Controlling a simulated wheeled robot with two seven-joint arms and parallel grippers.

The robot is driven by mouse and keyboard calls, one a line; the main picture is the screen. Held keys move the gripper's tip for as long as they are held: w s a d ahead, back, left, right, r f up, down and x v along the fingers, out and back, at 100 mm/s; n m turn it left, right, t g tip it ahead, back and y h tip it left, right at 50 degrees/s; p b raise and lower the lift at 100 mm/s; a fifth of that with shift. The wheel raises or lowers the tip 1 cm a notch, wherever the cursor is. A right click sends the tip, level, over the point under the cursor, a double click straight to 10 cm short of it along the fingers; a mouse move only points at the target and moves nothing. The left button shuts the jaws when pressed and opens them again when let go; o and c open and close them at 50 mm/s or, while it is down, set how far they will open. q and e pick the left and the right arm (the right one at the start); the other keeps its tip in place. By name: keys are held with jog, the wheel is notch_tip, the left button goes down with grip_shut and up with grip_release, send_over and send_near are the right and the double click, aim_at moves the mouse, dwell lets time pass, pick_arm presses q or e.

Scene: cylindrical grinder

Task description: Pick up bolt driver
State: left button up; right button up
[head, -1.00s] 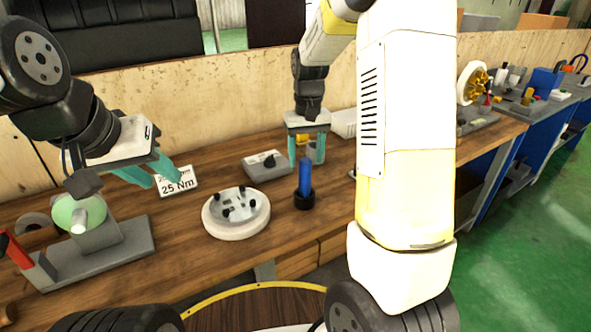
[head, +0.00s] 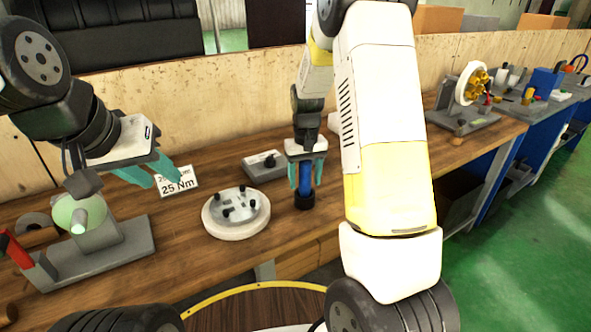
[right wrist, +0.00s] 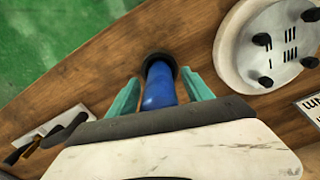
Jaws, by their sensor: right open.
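The bolt driver (head: 305,185), with a blue handle and a black round base, stands upright on the wooden bench in the head view. It also shows in the right wrist view (right wrist: 158,86). My right gripper (head: 306,180) is open, its two teal fingers on either side of the blue handle. In the right wrist view the fingers (right wrist: 160,92) flank the handle, with a visible gap on each side. My left gripper (head: 158,176) hangs over the left part of the bench with its teal fingers apart and nothing between them.
A round white plate with black knobs (head: 236,226) lies left of the driver. A grey box with a black knob (head: 265,165) is behind. A "25 Nm" sign (head: 178,183) and a grey fixture (head: 125,243) stand left. A gold-centred wheel (head: 470,84) stands far right.

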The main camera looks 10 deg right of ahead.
grip_shut()
jog(key=shift+r, duration=0.1)
